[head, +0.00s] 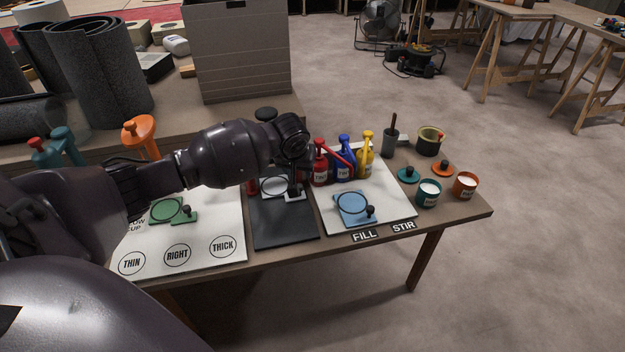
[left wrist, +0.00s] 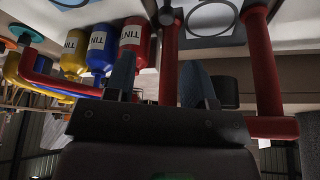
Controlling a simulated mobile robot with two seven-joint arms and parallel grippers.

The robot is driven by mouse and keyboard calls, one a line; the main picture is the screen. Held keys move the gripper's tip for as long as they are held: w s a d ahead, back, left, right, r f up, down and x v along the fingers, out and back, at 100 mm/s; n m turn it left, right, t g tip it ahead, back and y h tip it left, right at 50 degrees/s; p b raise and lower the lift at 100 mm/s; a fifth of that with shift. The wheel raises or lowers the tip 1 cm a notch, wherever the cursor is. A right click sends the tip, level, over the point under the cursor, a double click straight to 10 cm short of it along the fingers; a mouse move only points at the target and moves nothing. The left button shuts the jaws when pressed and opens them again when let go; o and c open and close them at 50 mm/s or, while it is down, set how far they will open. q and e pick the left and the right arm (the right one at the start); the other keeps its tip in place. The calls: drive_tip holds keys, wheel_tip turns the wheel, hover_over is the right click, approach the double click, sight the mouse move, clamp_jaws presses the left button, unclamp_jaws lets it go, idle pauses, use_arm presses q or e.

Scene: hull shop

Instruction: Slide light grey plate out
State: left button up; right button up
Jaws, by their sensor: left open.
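The light grey plate (head: 297,197) lies over the black mat (head: 285,229) in the middle of the table, largely hidden by my left gripper in the head view. A dark ring (head: 273,186) shows beside the gripper. My left gripper (head: 294,190) points down over the plate, open. In the left wrist view its two blue-grey fingers (left wrist: 158,80) stand apart with no object clearly held between them. A dark knob (left wrist: 166,16) and a ringed plate (left wrist: 212,17) show beyond them. Whether the fingers straddle the knob I cannot tell. My right gripper is out of view.
Red bars (left wrist: 265,70) stand close to the fingers. A blue plate (head: 354,207) lies on the right white board, a green plate (head: 166,211) on the left one. The mat's front is clear.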

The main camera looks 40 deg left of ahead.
use_arm(q)
drive_tip(key=shift+n, duration=0.3)
drive_tip(key=b+x, duration=0.1)
drive_tip(key=x, duration=0.2)
drive_tip(key=b+x, duration=0.1)
drive_tip(key=x, duration=0.2)
drive_tip(key=s+b+x, duration=0.1)
drive_tip(key=x, duration=0.2)
drive_tip(key=shift+a+f+b, duration=0.2)
drive_tip(key=shift+a+b, duration=0.05)
drive_tip(key=shift+b, duration=0.15)
drive_tip(key=shift+w+a+f, duration=0.15)
drive_tip(key=shift+w+f, duration=0.05)
drive_tip(key=shift+f, duration=0.25)
drive_tip(key=shift+w+b, duration=0.1)
drive_tip(key=shift+b, duration=0.2)
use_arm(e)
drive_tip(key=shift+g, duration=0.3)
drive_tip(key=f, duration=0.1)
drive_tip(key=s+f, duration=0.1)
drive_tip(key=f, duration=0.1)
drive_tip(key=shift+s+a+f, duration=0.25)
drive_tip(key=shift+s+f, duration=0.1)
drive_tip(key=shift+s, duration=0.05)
use_arm(q)
drive_tip(key=shift+c, duration=0.5)
clamp_jaws()
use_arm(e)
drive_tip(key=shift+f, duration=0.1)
